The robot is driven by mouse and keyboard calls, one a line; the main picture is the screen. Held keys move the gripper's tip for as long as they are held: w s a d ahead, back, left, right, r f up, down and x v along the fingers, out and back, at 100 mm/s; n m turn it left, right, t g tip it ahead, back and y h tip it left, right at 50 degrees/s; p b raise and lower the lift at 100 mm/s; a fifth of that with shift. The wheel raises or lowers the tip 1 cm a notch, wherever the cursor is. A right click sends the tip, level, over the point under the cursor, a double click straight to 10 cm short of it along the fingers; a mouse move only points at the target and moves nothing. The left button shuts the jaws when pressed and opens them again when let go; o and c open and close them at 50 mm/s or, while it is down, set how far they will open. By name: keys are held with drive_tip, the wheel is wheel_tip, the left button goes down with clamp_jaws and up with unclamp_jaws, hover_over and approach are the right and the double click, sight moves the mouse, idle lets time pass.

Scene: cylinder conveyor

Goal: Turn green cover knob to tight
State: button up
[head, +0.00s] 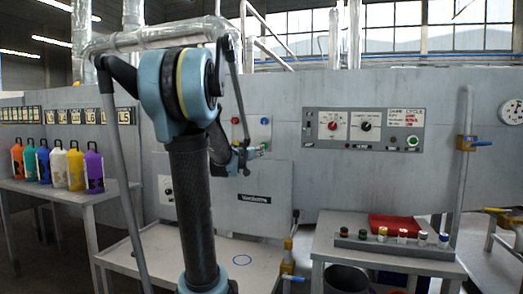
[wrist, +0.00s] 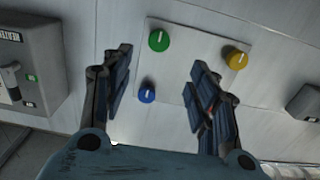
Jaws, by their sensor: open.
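In the wrist view, a round green knob (wrist: 159,40) with a white pointer line sits on a pale plate (wrist: 195,48) on the wall. The pointer runs nearly straight up and down in the picture. A yellow knob (wrist: 237,60) is to its right and a blue knob (wrist: 147,96) below it on the same plate. I see no readable tight mark. My gripper (wrist: 161,62) is open and empty, its fingers apart on either side of the green and blue knobs in the picture, touching neither. In the head view my gripper (head: 257,153) is near the wall, partly hidden by my arm.
A heater switch box (wrist: 28,62) is left in the wrist view. In the head view, a control panel (head: 350,147) with dials is to the right, above a table with a red tray (head: 395,222). Coloured bottles (head: 58,167) stand on the left table.

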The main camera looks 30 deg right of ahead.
drive_tip(key=w+d+m, duration=0.7)
drive_tip(key=w+d, duration=0.2)
drive_tip(key=d, duration=0.2)
drive_tip(key=shift+w+m, duration=0.3)
idle(0.9)
drive_tip(key=c, duration=1.1)
